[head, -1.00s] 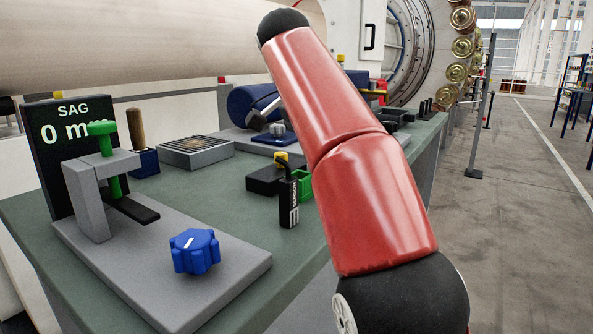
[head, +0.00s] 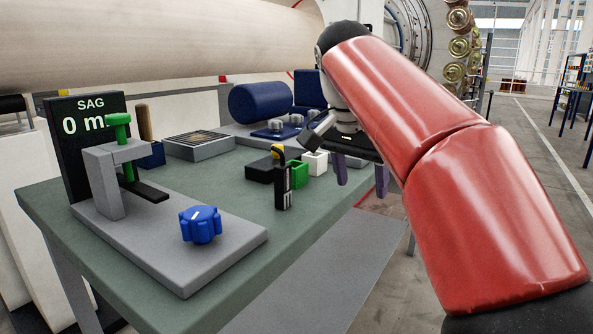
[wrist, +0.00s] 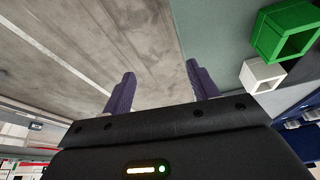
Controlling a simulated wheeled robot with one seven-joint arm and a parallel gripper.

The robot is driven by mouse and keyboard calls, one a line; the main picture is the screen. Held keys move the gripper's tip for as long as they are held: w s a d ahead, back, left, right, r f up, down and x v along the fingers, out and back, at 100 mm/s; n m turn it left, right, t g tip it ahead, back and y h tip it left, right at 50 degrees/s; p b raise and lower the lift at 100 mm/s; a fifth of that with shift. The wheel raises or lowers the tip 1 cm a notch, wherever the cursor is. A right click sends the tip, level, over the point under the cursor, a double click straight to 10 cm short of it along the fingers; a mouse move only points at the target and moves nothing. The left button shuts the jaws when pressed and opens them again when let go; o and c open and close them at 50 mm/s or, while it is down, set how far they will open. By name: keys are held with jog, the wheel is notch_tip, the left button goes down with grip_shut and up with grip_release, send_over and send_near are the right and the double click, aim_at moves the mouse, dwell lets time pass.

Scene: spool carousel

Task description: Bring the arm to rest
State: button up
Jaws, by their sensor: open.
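My gripper (head: 361,172) is at the right edge of the green-topped bench (head: 250,218) in the head view, with my red arm reaching to it from the lower right. In the wrist view my gripper (wrist: 161,88) shows two purple fingers spread apart with nothing between them. Bare floor (wrist: 100,45) and the bench edge lie behind the fingers there. The fingers touch nothing that I can see.
A white box (head: 315,162), a green box (head: 297,173) and a black labelled device (head: 283,190) stand left of my gripper. A SAG display (head: 85,150) and blue knob (head: 200,224) are on the near left. Open floor (head: 530,180) lies to the right.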

jog(key=s+d+f+n+t+y, duration=0.1)
jog(key=s+f+n, duration=0.3)
jog(key=s+f, duration=0.6)
jog(key=s+d+f+n+t+y, duration=0.1)
jog(key=s+d+f+n, duration=0.2)
jog(key=s+f, duration=0.7)
notch_tip(320, 180, down, 4)
jog(key=shift+s+d+n+t, duration=0.3)
jog(key=shift+d+n, duration=0.1)
jog(key=shift+n, duration=0.3)
dwell(1.2)
